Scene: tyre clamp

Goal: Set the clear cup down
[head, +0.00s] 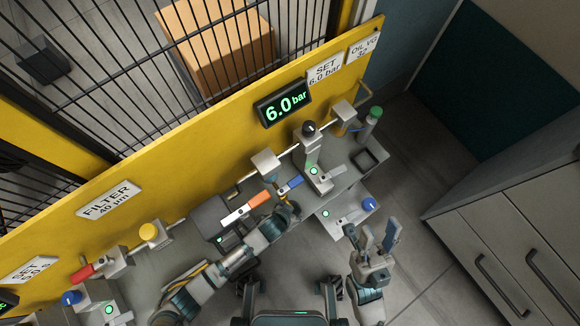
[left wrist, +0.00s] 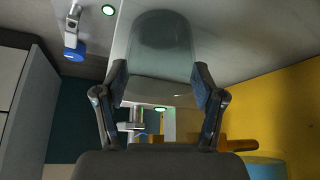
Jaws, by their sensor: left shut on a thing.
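The clear cup (left wrist: 155,45) is a see-through, rounded vessel in the left wrist view. It sits between the two fingers of my left gripper (left wrist: 160,88), which is shut on it. I cannot tell from this view whether its base touches a surface. In the head view my left gripper (head: 286,208) is by the grey bench, near the blue-handled valve, and I cannot make out the cup there. My right gripper (head: 375,238) is open and empty over the floor, right of the bench.
A yellow panel (head: 215,130) with a 6.0 bar display (head: 284,104) runs behind the bench. An orange-handled valve (head: 246,207), a blue knob (head: 369,204) and a green-capped bottle (head: 372,122) stand near. A small square tray (head: 383,155) is at the bench's right end. Drawers (head: 520,235) are at right.

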